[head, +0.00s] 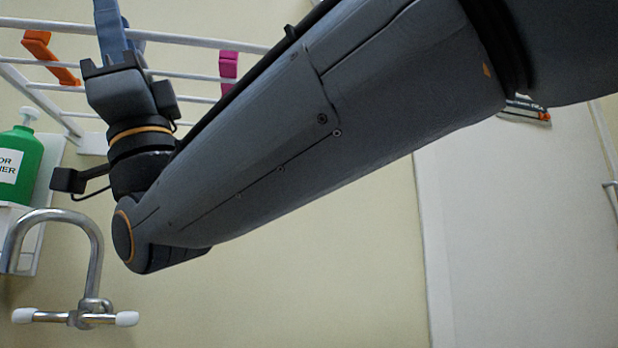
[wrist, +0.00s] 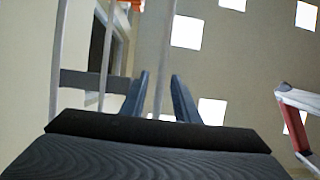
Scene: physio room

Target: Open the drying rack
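The drying rack (head: 190,40) is a set of white bars at the upper left of the head view, with its top cut off. My gripper (head: 109,28) points up at its outer bar, and its blue fingers cross that bar in the picture. In the wrist view, my gripper (wrist: 160,84) has its two blue fingers apart, one on each side of a white bar (wrist: 163,50). A gap shows beside the left finger. I cannot tell whether the bar touches the right finger. My forearm hides the right part of the rack in the head view.
An orange peg (head: 50,60) and a magenta peg (head: 228,72) sit on the rack bars. Below are a green soap bottle (head: 18,160) and a curved metal tap (head: 97,265), close under my wrist. A white door or panel (head: 510,220) stands at right.

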